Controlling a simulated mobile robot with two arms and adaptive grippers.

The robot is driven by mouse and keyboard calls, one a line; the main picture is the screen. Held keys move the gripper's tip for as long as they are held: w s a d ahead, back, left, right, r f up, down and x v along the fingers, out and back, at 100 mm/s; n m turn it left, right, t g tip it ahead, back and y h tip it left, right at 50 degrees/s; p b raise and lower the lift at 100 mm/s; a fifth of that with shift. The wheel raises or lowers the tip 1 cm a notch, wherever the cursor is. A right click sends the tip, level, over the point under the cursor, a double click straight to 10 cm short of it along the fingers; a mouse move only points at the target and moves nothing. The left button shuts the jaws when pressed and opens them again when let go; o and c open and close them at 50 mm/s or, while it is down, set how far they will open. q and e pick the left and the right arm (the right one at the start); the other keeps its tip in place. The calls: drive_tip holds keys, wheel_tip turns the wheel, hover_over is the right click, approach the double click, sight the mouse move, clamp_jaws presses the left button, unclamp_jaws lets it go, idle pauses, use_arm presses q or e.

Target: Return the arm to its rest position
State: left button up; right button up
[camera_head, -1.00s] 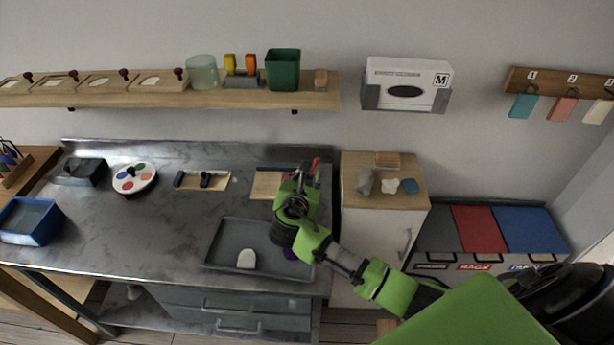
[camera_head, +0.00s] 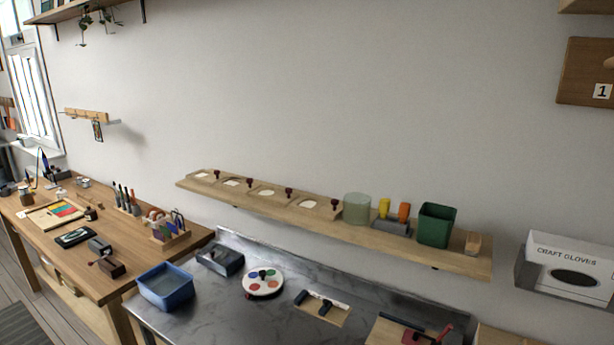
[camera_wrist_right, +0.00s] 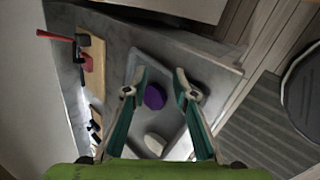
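My right gripper (camera_wrist_right: 162,90) shows in the right wrist view with its two fingers spread apart and nothing between the tips. Beyond the fingers, below them, is the grey tray (camera_wrist_right: 217,77). A purple round thing (camera_wrist_right: 155,97) and a white rounded piece (camera_wrist_right: 155,143) lie in the tray. Neither arm is in the head view now, so my left gripper is not seen.
The steel bench (camera_head: 215,318) holds a blue bin (camera_head: 166,287), a round paint palette (camera_head: 263,282) and a small board with a dark tool (camera_head: 322,307). A wall shelf (camera_head: 455,262) runs above it. A wooden table (camera_head: 115,252) with tools stands left.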

drive_tip(key=s+a+r+m+g+y, duration=0.1)
drive_tip(key=s+a+m+y, duration=0.15)
drive_tip(key=s+m, duration=0.5)
drive_tip(key=s+a+r+m+g+y, duration=0.1)
drive_tip(key=s+a+m+g+y, duration=0.2)
drive_tip(key=s, duration=0.8)
wheel_tip(320, 180, down, 27)
drive_tip(key=h+b, duration=0.1)
drive_tip(key=b, duration=0.1)
drive_tip(key=s+d+f+b, duration=0.1)
drive_tip(key=s+f, duration=0.8)
drive_tip(key=s+d+f+g, duration=0.1)
drive_tip(key=s+d+f, duration=0.1)
drive_tip(key=s+f, duration=0.7)
drive_tip(key=shift+s+d+f+b, duration=0.15)
drive_tip(key=shift+d+f+b, duration=0.2)
drive_tip(key=shift+f, duration=0.35)
drive_tip(key=shift+a+m+h, duration=0.1)
drive_tip(key=shift+m+h, duration=0.15)
